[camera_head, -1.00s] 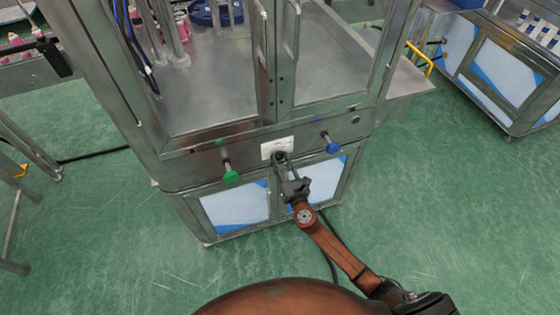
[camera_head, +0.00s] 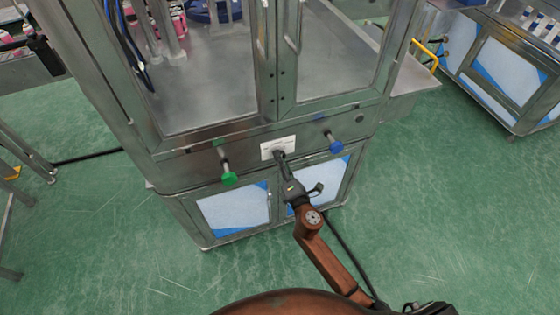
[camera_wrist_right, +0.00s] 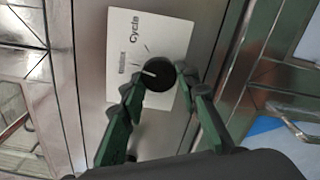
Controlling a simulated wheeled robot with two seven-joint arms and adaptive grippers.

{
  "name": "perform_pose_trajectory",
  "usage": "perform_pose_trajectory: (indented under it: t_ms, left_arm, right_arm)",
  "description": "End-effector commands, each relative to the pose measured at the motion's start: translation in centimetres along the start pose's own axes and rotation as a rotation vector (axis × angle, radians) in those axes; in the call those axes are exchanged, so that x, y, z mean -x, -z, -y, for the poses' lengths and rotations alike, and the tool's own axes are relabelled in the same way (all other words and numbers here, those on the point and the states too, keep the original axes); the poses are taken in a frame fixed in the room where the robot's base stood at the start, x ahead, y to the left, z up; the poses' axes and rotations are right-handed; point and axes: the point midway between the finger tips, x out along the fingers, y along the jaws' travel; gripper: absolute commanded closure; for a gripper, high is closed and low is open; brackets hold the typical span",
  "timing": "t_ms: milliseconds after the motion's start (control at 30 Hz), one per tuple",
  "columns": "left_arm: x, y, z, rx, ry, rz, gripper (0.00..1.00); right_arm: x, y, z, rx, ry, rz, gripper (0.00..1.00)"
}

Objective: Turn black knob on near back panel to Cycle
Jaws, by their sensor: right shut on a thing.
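The black knob (camera_wrist_right: 158,75) sits on a white label (camera_wrist_right: 150,45) printed "Cycle", with a second, smaller text that I cannot read. The knob's white pointer line points left in the right wrist view, away from the word "Cycle". My right gripper (camera_wrist_right: 160,82) is shut on the knob, one finger on each side. In the head view my right gripper (camera_head: 281,161) reaches the front panel just below the white label (camera_head: 278,146) and hides most of the knob. My left gripper is not in view.
A green button (camera_head: 229,177) sticks out left of the knob and a blue button (camera_head: 335,146) right of it. Glazed doors of the steel machine (camera_head: 225,135) stand above. Green floor (camera_head: 440,220) is clear to the right.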

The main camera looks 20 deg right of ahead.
Motion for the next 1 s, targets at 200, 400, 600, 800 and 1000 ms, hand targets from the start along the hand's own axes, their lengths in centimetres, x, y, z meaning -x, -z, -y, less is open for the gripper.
perform_pose_trajectory:
  t_ms: [200,400,600,800,1000]
  left_arm:
    - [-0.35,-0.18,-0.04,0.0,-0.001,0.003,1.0]
    - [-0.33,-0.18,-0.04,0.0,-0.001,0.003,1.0]
    - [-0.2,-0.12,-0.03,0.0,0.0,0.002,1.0]
    - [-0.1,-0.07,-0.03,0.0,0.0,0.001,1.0]
    - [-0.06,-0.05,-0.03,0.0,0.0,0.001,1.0]
  right_arm:
    - [0.03,0.07,0.02,-0.209,0.002,0.001,0.95]
    - [0.03,0.04,-0.09,-0.381,0.002,0.0,0.95]
    - [0.04,0.02,-0.15,-0.518,0.002,0.0,0.95]
    - [0.04,-0.03,-0.14,-0.606,0.002,0.0,0.95]
    - [0.04,-0.03,-0.12,-0.65,0.003,0.0,0.95]
